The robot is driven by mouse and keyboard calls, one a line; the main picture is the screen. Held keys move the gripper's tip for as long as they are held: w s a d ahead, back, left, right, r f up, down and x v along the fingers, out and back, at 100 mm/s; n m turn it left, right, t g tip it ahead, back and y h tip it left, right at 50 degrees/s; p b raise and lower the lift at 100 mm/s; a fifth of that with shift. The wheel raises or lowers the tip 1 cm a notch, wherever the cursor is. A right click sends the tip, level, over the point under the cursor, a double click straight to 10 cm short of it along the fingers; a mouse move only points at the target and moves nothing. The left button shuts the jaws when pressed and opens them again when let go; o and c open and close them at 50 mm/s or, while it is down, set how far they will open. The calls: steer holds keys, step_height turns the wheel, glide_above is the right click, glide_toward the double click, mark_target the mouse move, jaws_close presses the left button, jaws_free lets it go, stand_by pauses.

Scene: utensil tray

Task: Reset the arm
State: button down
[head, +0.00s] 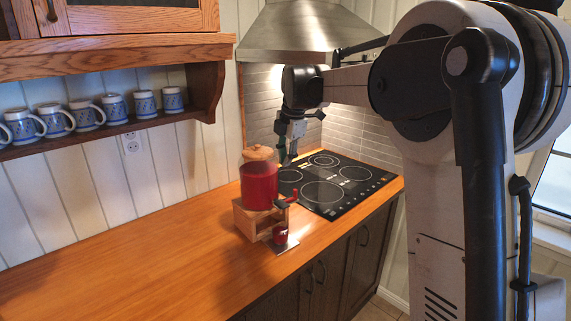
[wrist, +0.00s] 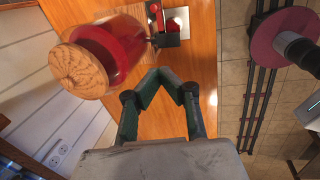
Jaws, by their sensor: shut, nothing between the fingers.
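My gripper (head: 287,158) hangs from my raised arm above the cooktop, just behind and right of the red dispenser in the head view. It is shut and empty. Its green-grey fingers (wrist: 168,82) also show in the wrist view, with the orange wooden counter below them. The red dispenser (head: 259,186) has a round wooden lid and sits on a wooden stand (head: 245,219). In the wrist view the dispenser (wrist: 117,45) is at the upper left, apart from the fingers.
The black cooktop (head: 322,195) lies right of the dispenser, under the steel hood (head: 305,45). A shelf with several blue-and-white mugs (head: 115,107) is on the left wall. The wooden counter (head: 130,260) is clear at the left.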

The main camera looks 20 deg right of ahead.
stand_by(0.3)
steer(key=s+a+m+t+b, duration=0.1)
steer(key=s+a+m+b, duration=0.1)
steer(key=s+m, duration=0.6)
steer(key=s+a+m+t+b, duration=0.1)
steer(key=s+a+m, duration=0.2)
steer(key=s, duration=1)
steer(key=s+f+m+t+b, duration=0.1)
steer(key=s+f+m, duration=0.4)
steer(key=s+f, duration=0.2)
steer(key=s+a+f+m+t+b, duration=0.1)
steer(key=s+f+m, duration=0.4)
steer(key=s, duration=0.6)
steer(key=shift+s+a+f+m+t+h+b, duration=0.15)
steer(key=shift+a+f+m+t+h+b, duration=0.2)
steer(key=shift+f, duration=0.55)
steer(key=shift+d, duration=0.1)
